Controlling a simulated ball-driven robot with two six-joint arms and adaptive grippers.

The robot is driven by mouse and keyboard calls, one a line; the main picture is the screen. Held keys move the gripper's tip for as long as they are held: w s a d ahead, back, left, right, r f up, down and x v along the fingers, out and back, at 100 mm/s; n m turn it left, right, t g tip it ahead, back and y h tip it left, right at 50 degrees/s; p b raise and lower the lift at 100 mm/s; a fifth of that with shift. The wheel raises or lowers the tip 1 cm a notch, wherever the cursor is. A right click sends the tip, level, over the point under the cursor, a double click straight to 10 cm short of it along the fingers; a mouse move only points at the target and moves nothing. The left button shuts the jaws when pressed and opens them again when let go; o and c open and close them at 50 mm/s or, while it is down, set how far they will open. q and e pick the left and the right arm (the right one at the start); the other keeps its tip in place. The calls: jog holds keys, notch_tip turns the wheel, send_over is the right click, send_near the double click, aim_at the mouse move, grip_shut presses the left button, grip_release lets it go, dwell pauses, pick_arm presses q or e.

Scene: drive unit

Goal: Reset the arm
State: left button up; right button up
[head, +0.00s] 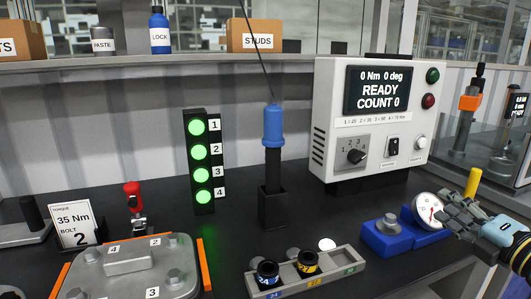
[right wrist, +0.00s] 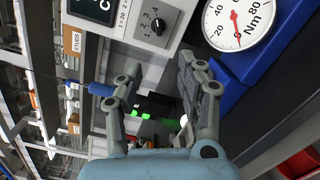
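My right gripper (head: 452,212) is at the right edge of the head view, beside the dial gauge (head: 427,209) at the right of the bench. In the right wrist view my right gripper (right wrist: 157,82) has its two grey fingers spread apart with nothing held between them. The white gauge face (right wrist: 238,22), marked Nm, shows there at the upper right, close to one finger. My left gripper is not in view.
A controller box (head: 365,165) reads READY, COUNT 0. A blue-topped tool (head: 273,130) stands in a dark holder. A light tower (head: 199,160) shows green lamps. A socket tray (head: 305,278), a bolted plate (head: 130,270) and a blue block (head: 387,243) occupy the front.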

jog(key=s+a+f+m+g+h, duration=0.1)
jog(key=s+f+m+g+h, duration=0.25)
jog(key=s+m, duration=0.55)
jog(key=s+a+f+m+g+h, duration=0.1)
jog(key=s+f+m+g+h, duration=0.3)
jog(key=s+m, duration=0.45)
jog(key=s+a+m+g+y, duration=0.1)
jog(key=s+a+m+g, duration=0.25)
jog(key=s, duration=0.45)
jog(key=s+a+m+g+y, duration=0.1)
jog(key=s+a+m+g, duration=0.2)
jog(key=s+a, duration=0.3)
jog(key=s+d+f+g+b, duration=0.1)
jog(key=s+d+f+b, duration=0.1)
jog(key=f, duration=1.5)
jog(key=s+d+f+g+b, duration=0.1)
jog(key=s+d+f+b, duration=0.15)
jog(key=f, duration=1.45)
jog(key=s+f+b, duration=0.3)
jog(key=s+f, duration=1.4)
jog(key=shift+d+f+m+g+b, duration=0.2)
jog(key=shift+d+m+g+b, duration=0.1)
jog(key=shift+d+m, duration=0.1)
